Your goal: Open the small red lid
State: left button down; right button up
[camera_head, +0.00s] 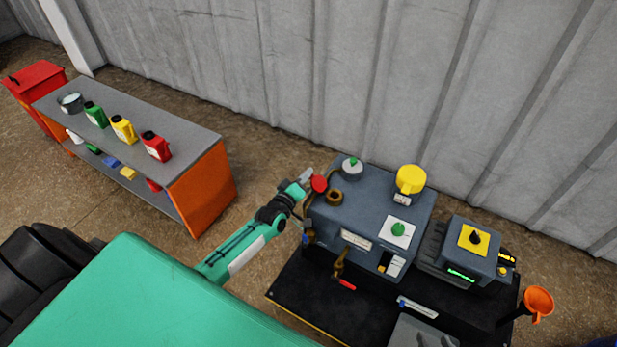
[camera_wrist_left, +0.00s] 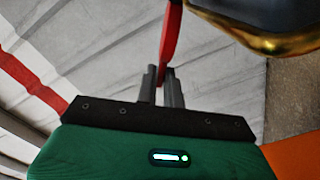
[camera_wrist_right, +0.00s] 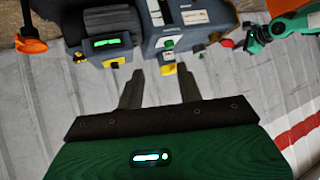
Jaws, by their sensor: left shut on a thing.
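The small red lid (camera_head: 319,183) is at the back left corner of the grey-blue furnace housing (camera_head: 375,205). It stands tilted up beside a brass ring-shaped neck (camera_head: 335,196), which looks uncovered. My left gripper (camera_head: 306,179) is at the lid from the left. In the left wrist view the lid (camera_wrist_left: 171,35) shows edge-on as a red strip between the fingertips (camera_wrist_left: 162,75), and the fingers are shut on it. A shiny brass rim (camera_wrist_left: 285,42) is close by on the right. My right gripper (camera_wrist_right: 158,88) is open and empty, seen only in the right wrist view.
A yellow cap (camera_head: 410,178) and a grey cap with a green top (camera_head: 352,168) stand on the housing. A smaller control box (camera_head: 472,250) and an orange funnel (camera_head: 538,302) are to the right. A shelf (camera_head: 190,150) with several bottles stands left. A corrugated wall is behind.

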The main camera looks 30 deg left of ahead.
pick_arm(q)
jog(key=shift+s+a+f+b, duration=0.1)
jog(key=shift+a+f+b, duration=0.25)
jog(key=shift+f, duration=0.3)
pick_arm(e)
jog(key=shift+w+a+t+y, duration=0.2)
jog(key=shift+a+t+y, duration=0.2)
jog(key=shift+a+t, duration=0.3)
pick_arm(q)
jog(key=shift+f, duration=0.1)
pick_arm(e)
jog(key=shift+a+r, duration=0.1)
jog(key=shift+a, duration=0.05)
pick_arm(q)
jog(key=c, duration=1.5)
grip_release()
jog(key=shift+c, duration=0.2)
